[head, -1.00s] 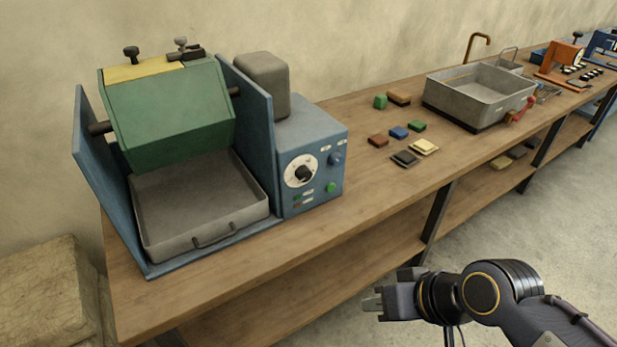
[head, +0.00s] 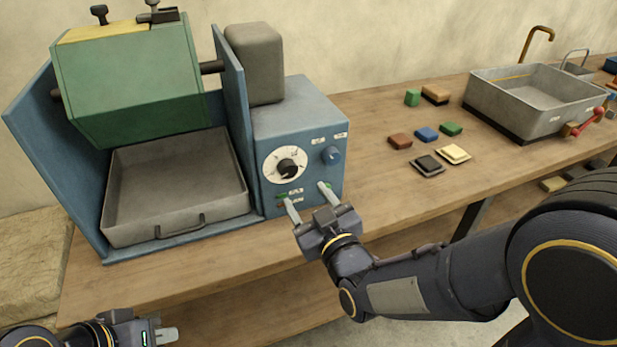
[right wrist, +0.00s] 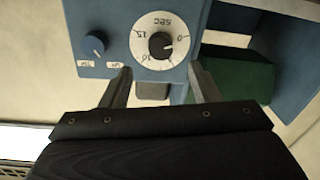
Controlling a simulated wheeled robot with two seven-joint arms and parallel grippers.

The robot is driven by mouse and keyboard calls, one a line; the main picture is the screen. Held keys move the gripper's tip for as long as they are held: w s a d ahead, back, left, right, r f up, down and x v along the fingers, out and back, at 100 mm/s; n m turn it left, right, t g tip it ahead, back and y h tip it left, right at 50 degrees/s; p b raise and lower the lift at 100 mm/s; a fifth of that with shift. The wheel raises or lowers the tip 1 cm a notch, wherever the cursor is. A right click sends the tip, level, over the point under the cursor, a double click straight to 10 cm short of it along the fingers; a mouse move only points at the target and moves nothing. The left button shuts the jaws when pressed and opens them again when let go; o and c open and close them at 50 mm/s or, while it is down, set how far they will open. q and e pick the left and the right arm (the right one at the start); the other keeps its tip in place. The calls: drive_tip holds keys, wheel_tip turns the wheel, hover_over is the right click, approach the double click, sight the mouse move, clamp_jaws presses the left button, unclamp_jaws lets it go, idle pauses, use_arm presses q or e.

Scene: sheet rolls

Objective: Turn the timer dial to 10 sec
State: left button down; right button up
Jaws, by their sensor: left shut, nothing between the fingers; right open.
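The timer dial (head: 286,168) is a black knob on a white round scale, on the front of a blue control box (head: 300,110). In the right wrist view the dial (right wrist: 161,45) appears upside down, with "15", "sec" and "0" readable; the pointer's exact setting is hard to read. My right gripper (head: 308,200) is open and empty in front of the box, just below the dial. In its wrist view the fingertips (right wrist: 158,70) lie either side of the dial's lower edge, apart from the knob. My left gripper (head: 165,335) is shut and empty at the bottom left.
A small blue knob (head: 332,155) sits right of the dial; a green button is partly behind my right finger. The green drum (head: 135,85) and grey tray (head: 125,205) stand left. Several coloured blocks (head: 427,134) and a metal basin (head: 500,105) are on the right.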

sight(290, 172)
drive_tip(key=x, duration=0.7)
drive_tip(key=shift+w+a, duration=0.15)
drive_tip(key=shift+w, duration=0.1)
